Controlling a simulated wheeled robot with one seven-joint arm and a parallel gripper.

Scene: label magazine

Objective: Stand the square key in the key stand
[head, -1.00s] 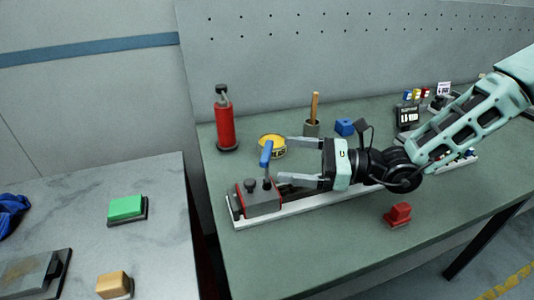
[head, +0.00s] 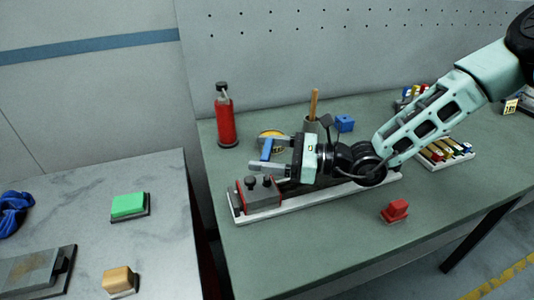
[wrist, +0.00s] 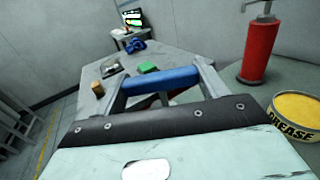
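The square key's blue handle (head: 267,149) is between the fingers of my gripper (head: 262,153), above the grey block with red edges (head: 262,198) at the left end of a white rail. In the wrist view the blue handle (wrist: 160,80) lies crosswise, its ends against both fingers of my gripper (wrist: 162,85). The key's shank is hidden, so I cannot tell whether it is still in the block. A small blue block (head: 344,124) sits at the back of the bench; I cannot tell whether it is the key stand.
Behind stand a red pump bottle (head: 225,118), a yellow grease tin (wrist: 297,112) and a cup with a wooden handle (head: 313,105). A red block (head: 395,211) lies in front of the white rail (head: 320,198). The bench front is mostly clear.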

